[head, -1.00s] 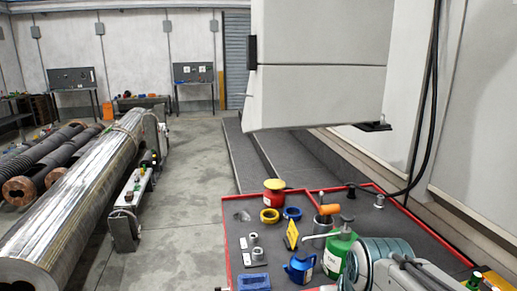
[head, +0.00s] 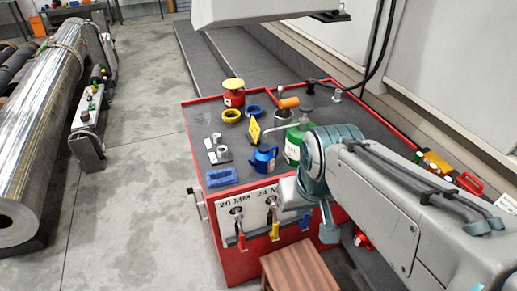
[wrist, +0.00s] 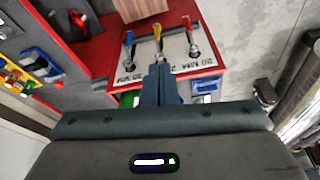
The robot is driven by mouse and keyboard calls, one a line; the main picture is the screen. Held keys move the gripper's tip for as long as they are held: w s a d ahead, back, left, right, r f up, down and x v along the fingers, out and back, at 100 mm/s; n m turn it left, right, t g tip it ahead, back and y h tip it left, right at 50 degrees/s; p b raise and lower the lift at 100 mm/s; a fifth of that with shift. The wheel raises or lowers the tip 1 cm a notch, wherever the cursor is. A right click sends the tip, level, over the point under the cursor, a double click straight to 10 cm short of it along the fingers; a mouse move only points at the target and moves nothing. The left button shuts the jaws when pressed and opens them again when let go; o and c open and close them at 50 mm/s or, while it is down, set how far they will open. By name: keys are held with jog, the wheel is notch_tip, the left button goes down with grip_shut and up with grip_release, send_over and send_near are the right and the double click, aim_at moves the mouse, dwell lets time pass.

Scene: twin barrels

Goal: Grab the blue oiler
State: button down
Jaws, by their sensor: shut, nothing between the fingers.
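The blue oiler (head: 264,158) stands upright on the grey top of the red-edged workbench in the head view, just left of a green bottle (head: 295,145). My gripper shows in the wrist view (wrist: 160,83) with its fingers together and empty. In the head view my arm reaches in from the right, its end at the bench's front edge, to the right of and nearer than the oiler. The gripper's fingertips are hard to make out there. In the wrist view I cannot pick out the oiler for sure; my fingers cover that area.

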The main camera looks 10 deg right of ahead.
dwell(0.3)
jog(key=c, duration=1.4)
grip_release()
jog(key=shift+w, duration=0.2)
jog(key=o, duration=0.6)
jog(key=w+b, duration=0.1)
jog(key=w, duration=0.2)
jog(key=shift+w+d+h, duration=0.15)
jog(key=shift+w+h, duration=0.05)
jog(key=shift+h, duration=0.1)
jog(key=shift+o, duration=0.2)
jog(key=m+t+b, duration=0.2)
jog(key=t+b, duration=0.1)
jog(key=b, duration=0.2)
send_near(264, 148)
jog(key=shift+w+f+h+p, duration=0.3)
jog(key=shift+w+f, duration=0.55)
jog(key=shift+f, duration=0.3)
jog(key=shift+p+x, duration=0.45)
jog(key=shift+x, duration=2.2)
